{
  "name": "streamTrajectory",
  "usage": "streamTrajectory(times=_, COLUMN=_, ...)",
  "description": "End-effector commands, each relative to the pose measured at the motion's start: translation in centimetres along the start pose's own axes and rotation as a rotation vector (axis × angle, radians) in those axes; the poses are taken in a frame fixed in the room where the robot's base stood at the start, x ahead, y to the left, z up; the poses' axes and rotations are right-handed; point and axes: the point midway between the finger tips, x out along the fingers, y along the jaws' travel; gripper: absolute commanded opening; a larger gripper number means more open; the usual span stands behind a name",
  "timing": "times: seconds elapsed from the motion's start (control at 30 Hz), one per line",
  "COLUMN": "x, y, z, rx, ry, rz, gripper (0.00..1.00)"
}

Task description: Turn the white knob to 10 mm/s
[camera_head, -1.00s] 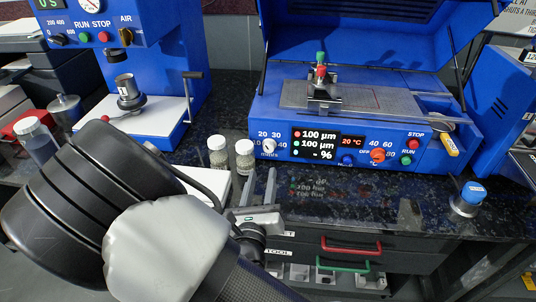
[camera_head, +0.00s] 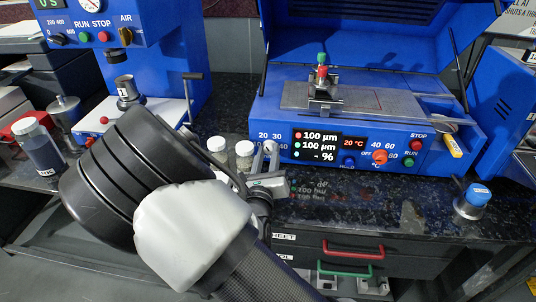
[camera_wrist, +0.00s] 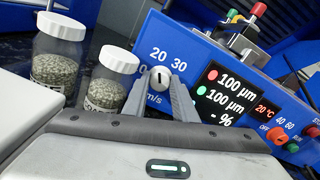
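The white knob (camera_wrist: 160,75) is a small round dial on the blue coater's front panel, with a dark line across its face. In the wrist view the printed 20 and 30 are above it and mm/s is at its lower left. My gripper (camera_wrist: 160,84) has its two grey fingers apart, one on each side of the knob; I cannot tell if they touch it. In the head view my gripper (camera_head: 266,154) is at the panel's left end, and its fingers partly hide the knob and its scale.
Two jars of pellets (camera_wrist: 58,60) (camera_wrist: 110,80) stand close to the left of my gripper. The display (camera_wrist: 230,92) and the red-orange heat knob (camera_wrist: 277,135) are to the right. The dark counter in front of the panel's right side is mostly clear.

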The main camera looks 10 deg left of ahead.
Motion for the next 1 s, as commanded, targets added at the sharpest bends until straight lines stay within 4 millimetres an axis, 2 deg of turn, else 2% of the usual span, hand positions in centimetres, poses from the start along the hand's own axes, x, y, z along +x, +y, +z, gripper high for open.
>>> streamTrajectory(times=0.03, x=-0.02, y=0.0, z=-0.01, rx=0.0, ry=0.0, rz=0.0, gripper=0.15)
streamTrajectory(times=0.1, x=-0.02, y=0.0, z=-0.01, rx=0.0, ry=0.0, rz=0.0, gripper=0.03)
streamTrajectory(times=0.37, x=-0.04, y=-0.07, z=0.14, rx=-0.022, ry=0.0, rz=0.0, gripper=0.03)
streamTrajectory(times=0.57, x=-0.05, y=-0.2, z=0.38, rx=-0.109, ry=0.002, rz=0.0, gripper=0.03)
streamTrajectory(times=1.0, x=-0.1, y=-0.16, z=0.48, rx=-0.493, ry=0.003, rz=0.002, gripper=0.03)
